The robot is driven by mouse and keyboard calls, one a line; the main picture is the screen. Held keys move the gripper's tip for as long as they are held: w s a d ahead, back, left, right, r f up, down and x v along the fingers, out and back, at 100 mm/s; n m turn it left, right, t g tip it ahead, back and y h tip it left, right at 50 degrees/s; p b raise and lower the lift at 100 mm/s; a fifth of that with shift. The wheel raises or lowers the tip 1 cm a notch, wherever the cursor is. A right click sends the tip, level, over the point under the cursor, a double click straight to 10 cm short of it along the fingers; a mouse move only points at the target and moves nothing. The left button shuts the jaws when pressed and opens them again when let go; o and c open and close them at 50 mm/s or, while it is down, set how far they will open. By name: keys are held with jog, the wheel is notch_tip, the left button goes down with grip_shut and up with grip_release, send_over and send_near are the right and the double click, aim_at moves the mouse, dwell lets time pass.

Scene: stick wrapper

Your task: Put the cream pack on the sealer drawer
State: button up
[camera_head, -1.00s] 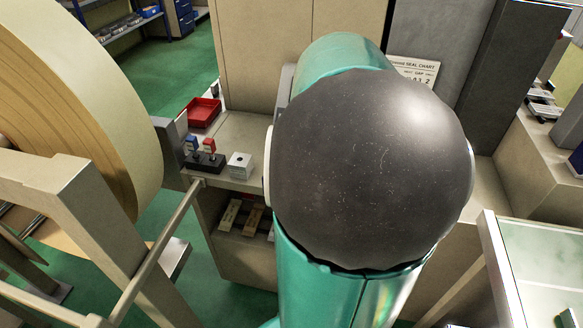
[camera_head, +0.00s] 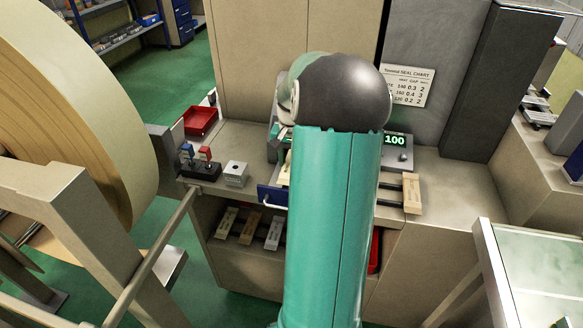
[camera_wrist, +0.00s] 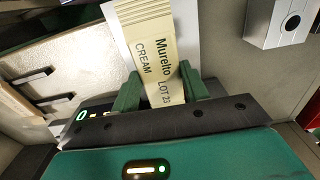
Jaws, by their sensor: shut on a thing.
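The cream pack (camera_wrist: 150,45) is a pale, ribbed strip printed "Murelto CREAM LOT 23" in the wrist view. My gripper (camera_wrist: 160,82) is shut on it, with one green finger on each side. The pack's far end extends over a pale flat surface; whether they touch I cannot tell. In the head view my arm hides the gripper. The sealer drawer seems to be the blue-fronted part with a handle (camera_head: 271,197), just left of my arm at the bench front. Most of it is hidden.
A white box with a hole (camera_head: 236,174), a red-and-blue lever block (camera_head: 202,165) and a red tray (camera_head: 200,121) stand left. A display reading 100 (camera_head: 396,140) and a labelled bar (camera_head: 412,193) are right. Labelled bars (camera_head: 251,228) lie on the shelf below.

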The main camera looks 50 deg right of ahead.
jog(key=shift+w+f, duration=0.1)
jog(key=shift+f, duration=1.5)
jog(key=shift+f, duration=0.15)
jog(key=o, duration=1)
notch_tip(320, 180, up, 12)
jog(key=shift+r, duration=0.2)
jog(key=w+a+r+n+t+h, duration=0.1)
jog(key=a+r+n, duration=0.2)
jog(key=a, duration=0.8)
jog(key=w+a+r+n+t+h, duration=0.1)
jog(key=w+a+r+n, duration=0.2)
jog(key=a, duration=0.9)
jog(key=s+a+n+t, duration=0.1)
jog(key=s+a+n, duration=0.1)
jog(key=s+a, duration=0.2)
jog(key=s+a+n+t+y, duration=0.1)
jog(key=s+a+n, duration=0.2)
jog(key=a, duration=0.5)
jog(key=s+a+n+t+y, duration=0.1)
jog(key=s+a+n, duration=0.1)
jog(key=s+a, duration=0.2)
jog(key=shift+s+a+f+t, duration=0.15)
jog(key=shift+a, duration=0.45)
jog(key=shift+s+a+f+t, duration=0.15)
jog(key=shift+a, duration=0.45)
